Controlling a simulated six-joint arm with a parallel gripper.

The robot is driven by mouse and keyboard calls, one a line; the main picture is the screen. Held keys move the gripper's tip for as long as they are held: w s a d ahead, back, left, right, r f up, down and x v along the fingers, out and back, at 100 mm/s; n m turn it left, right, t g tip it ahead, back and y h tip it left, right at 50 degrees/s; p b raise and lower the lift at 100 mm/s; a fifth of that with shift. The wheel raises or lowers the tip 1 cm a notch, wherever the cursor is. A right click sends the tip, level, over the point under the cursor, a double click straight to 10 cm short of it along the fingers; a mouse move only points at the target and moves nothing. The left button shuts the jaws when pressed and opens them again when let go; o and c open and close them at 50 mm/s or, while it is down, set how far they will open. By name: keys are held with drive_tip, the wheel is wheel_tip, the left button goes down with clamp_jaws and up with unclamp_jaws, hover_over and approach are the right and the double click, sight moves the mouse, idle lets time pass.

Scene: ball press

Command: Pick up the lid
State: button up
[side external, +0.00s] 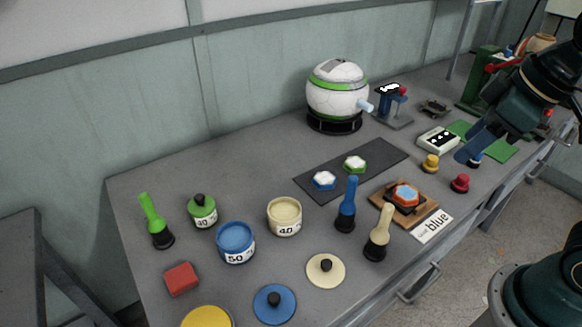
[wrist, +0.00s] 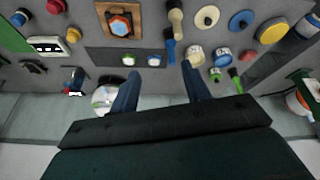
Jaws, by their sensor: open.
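A cream lid (side external: 326,270) with a black knob lies flat on the grey table near the front edge; it also shows in the wrist view (wrist: 207,17). A blue lid (side external: 274,303) with a black knob lies to its left, also in the wrist view (wrist: 241,20). Behind them stand an open-looking cream pot (side external: 284,217) marked 40 and a blue pot (side external: 236,243) marked 50. A green pot (side external: 202,211) has a black knob on top. My gripper (side external: 470,147) is open and empty above the table's right part, far from the lids; its blue fingers show in the wrist view (wrist: 160,88).
Blue (side external: 346,205), cream (side external: 378,235) and green (side external: 155,222) black-based handled tools stand upright near the pots. A wooden block (side external: 403,205) with an orange-and-blue hexagon, a dark mat (side external: 352,170) and a white ball machine (side external: 337,92) lie between. A red block (side external: 181,278) sits left.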

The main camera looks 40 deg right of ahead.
drive_tip(key=w+a+f+n+g, duration=0.3)
drive_tip(key=w+a+f+n, duration=0.3)
drive_tip(key=w+a+n, duration=0.2)
drive_tip(key=n+g, duration=0.2)
drive_tip(key=n, duration=0.5)
hover_over(327, 263)
wheel_tip(327, 263, down, 10)
drive_tip(key=shift+r, duration=0.15)
drive_tip(key=shift+f, duration=4.25)
drive_tip(key=shift+f, duration=0.1)
drive_tip(key=shift+f, duration=2.5)
drive_tip(key=shift+c, duration=0.2)
clamp_jaws()
